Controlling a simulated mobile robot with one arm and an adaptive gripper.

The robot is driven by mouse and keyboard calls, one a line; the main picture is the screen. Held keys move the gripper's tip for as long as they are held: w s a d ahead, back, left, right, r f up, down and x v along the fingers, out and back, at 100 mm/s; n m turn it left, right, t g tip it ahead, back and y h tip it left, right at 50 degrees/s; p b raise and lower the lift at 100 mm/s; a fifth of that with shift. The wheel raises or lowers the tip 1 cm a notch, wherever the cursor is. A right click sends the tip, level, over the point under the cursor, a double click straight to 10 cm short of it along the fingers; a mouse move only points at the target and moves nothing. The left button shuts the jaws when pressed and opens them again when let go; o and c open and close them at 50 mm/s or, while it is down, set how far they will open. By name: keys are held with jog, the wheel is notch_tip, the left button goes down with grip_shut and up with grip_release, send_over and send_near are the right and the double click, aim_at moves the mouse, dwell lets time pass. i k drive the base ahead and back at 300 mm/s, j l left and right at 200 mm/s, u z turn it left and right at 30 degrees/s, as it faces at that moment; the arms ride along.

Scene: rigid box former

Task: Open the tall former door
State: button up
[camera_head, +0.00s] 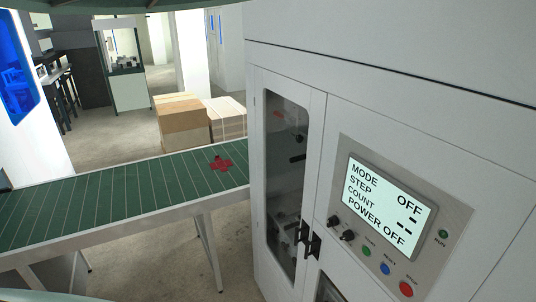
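The tall former door (315,137) is a narrow white-framed panel with a long dark window on the left part of the white machine. It looks closed, flush with the front. Through its glass (286,165) some dark parts and a red-orange part show. Two dark handles (308,240) sit low by the door's right edge; which one belongs to the tall door is hard to tell. My gripper is not in view.
A control panel (390,215) reads POWER OFF, with knobs and coloured buttons below. A green conveyor table (110,200) carrying a flat red piece (221,163) runs left of the machine. Cardboard boxes (182,122) stand behind it. Bare floor (238,240) shows beside the door.

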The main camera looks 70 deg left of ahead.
aim_at(314, 99)
jog(key=k+j, duration=0.1)
jog(key=j, duration=0.35)
jog(key=j+z, duration=0.1)
jog(key=j, duration=0.3)
jog(key=k+j, duration=0.15)
jog(key=j, duration=0.25)
jog(key=k+j+z, duration=0.1)
jog(key=j, duration=0.35)
jog(key=k+j, duration=0.15)
jog(key=j, duration=0.25)
jog(key=k+j, duration=0.1)
jog(key=j, duration=0.3)
jog(key=k+j+z, duration=0.1)
jog(key=j, duration=0.3)
jog(key=k+j, duration=0.15)
jog(key=j, duration=0.25)
jog(key=j+z, duration=0.05)
